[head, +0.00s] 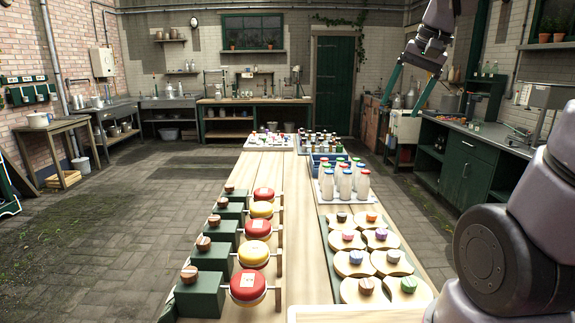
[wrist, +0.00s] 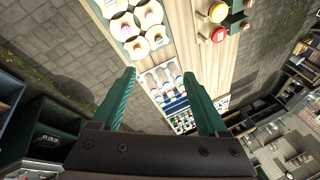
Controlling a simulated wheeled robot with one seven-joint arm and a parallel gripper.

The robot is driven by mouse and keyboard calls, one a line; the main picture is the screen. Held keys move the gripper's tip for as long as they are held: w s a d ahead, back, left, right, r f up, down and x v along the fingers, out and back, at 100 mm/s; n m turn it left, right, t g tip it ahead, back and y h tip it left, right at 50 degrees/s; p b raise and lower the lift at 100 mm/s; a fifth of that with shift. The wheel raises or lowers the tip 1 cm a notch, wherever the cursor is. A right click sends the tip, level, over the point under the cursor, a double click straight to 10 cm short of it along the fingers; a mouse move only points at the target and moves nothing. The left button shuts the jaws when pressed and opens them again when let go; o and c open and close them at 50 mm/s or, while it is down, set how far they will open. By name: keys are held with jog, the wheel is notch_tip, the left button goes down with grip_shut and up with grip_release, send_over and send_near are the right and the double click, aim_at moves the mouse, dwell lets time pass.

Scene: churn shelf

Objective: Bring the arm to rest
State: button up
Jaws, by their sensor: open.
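My gripper (head: 407,85) shows at the upper right in the head view, raised well above the table's right side with its two green fingers spread. In the wrist view my gripper (wrist: 160,90) is open, with nothing between the fingers, and the table lies far below it. My grey arm comes in from the right edge of the head view. The long wooden table (head: 285,250) runs away from me down the middle.
Green blocks with wooden knobs and red and yellow discs (head: 248,286) stand on the table's left. Round wooden lids (head: 355,262) on a tray and white bottles (head: 345,187) stand on its right. A green cabinet (head: 465,170) lines the right wall. Floor on the left is open.

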jog(key=s+a+n+t, duration=0.1)
jog(key=s+t, duration=0.2)
jog(key=s, duration=0.8)
jog(key=shift+s+a, duration=0.2)
jog(key=shift+s, duration=0.2)
